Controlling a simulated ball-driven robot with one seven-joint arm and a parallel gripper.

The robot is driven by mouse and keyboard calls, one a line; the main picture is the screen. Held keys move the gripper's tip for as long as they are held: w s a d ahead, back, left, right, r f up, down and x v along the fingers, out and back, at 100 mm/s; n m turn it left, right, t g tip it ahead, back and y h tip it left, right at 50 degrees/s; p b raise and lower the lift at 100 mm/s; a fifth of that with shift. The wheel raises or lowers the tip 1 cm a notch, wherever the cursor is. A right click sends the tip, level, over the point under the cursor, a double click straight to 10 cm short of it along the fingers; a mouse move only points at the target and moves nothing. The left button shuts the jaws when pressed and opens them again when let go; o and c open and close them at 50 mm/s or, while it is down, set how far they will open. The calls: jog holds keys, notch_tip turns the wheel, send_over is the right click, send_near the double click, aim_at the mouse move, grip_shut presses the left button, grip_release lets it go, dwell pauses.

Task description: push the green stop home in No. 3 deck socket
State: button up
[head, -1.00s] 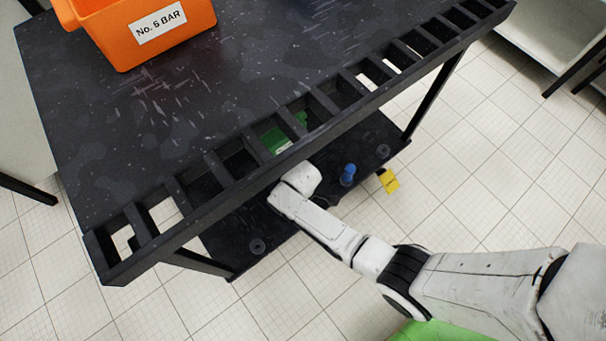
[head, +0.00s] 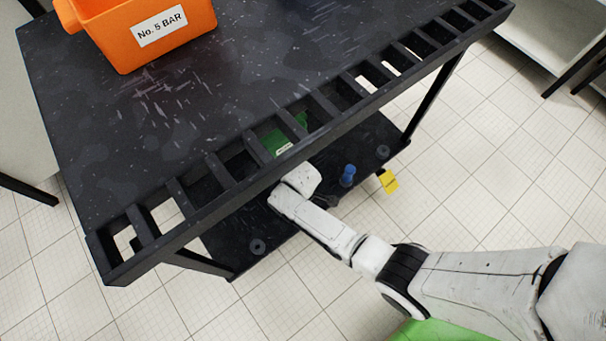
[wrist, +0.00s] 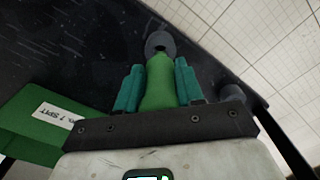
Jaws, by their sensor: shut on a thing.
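My gripper (wrist: 158,90) is shut on the green stop (wrist: 159,84), with a teal finger on each side of it. In the wrist view the stop's narrow far end overlaps the near edge of a dark grey ring socket (wrist: 159,43) on the black lower deck (wrist: 75,60). I cannot tell whether the end is in the socket or just above it. No number shows on this socket. In the head view my gripper and the green stop are hidden behind my wrist and the table's slatted edge.
A green labelled bin (wrist: 35,125) stands left of my gripper. Another grey socket (wrist: 232,93) is at right. On the lower deck (head: 225,240) are a blue stop (head: 347,176) and a socket (head: 258,246); a yellow tag (head: 388,181) hangs at its edge. The slatted table edge (head: 290,160) is above.

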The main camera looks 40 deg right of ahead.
jog(key=shift+f+b, duration=1.65)
jog(key=shift+f, duration=0.4)
jog(key=o, duration=1.1)
jog(key=shift+o, duration=0.2)
notch_tip(320, 180, up, 11)
jog(key=p, duration=0.5)
jog(key=shift+f, duration=0.1)
jog(key=s+d+r+m+t, duration=0.1)
jog(key=s+d+r+m, duration=0.35)
jog(key=s+r, duration=0.45)
jog(key=s+d+r+m, duration=0.3)
jog(key=s+r+m, duration=0.2)
jog(key=s+r, duration=0.4)
notch_tip(320, 180, up, 20)
jog(key=w+p, duration=0.1)
jog(key=p, duration=1.8)
jog(key=shift+w, duration=0.3)
